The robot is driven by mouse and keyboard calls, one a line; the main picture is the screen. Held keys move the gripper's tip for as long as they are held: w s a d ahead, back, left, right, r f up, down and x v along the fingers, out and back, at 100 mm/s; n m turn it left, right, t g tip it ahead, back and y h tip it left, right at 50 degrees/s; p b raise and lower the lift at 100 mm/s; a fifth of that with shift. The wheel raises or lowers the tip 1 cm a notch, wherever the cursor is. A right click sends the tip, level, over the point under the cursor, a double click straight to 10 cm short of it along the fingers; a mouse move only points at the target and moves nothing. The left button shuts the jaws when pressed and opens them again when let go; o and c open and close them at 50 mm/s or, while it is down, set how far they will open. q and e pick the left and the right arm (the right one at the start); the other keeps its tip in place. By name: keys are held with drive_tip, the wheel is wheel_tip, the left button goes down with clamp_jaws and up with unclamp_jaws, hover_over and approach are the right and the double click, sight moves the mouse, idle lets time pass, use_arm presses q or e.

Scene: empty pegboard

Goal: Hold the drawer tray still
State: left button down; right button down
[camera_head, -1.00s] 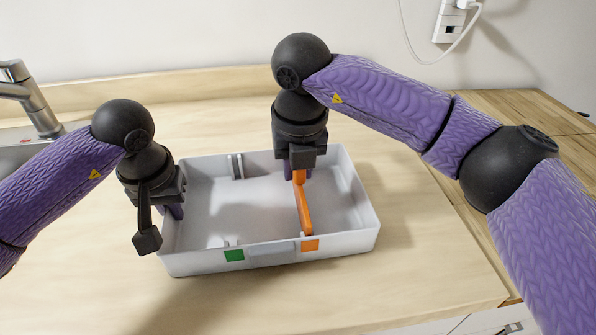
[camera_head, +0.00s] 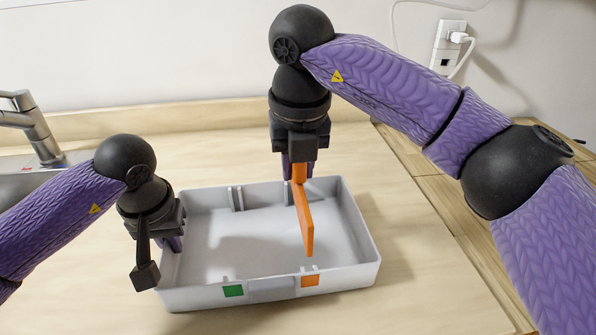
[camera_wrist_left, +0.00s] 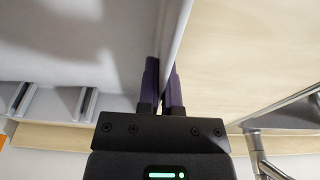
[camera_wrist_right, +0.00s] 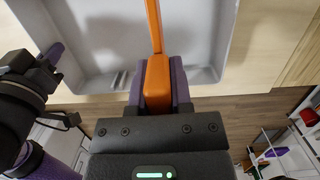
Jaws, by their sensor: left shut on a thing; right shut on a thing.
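The drawer tray (camera_head: 190,298) is a light grey open box flat on the counter. Its front wall has a green mark (camera_head: 233,291) and an orange mark (camera_head: 310,280), each below a small slot. My left gripper (camera_head: 174,245) is shut on the tray's left wall; in the left wrist view the fingers (camera_wrist_left: 163,80) straddle that wall. My right gripper (camera_head: 299,172) is shut on the orange divider (camera_head: 305,222) by its upright tab and holds it over the tray's right part. The divider's front end is above the orange-marked slot, apart from it.
A sink with a faucet (camera_head: 38,130) is at the left. A back ledge runs along the wall. A wall outlet (camera_head: 447,48) with a white cable is at the upper right. The counter (camera_head: 420,270) right of the tray is clear.

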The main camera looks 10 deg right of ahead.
use_arm(q)
drive_tip(key=c, duration=0.7)
unclamp_jaws()
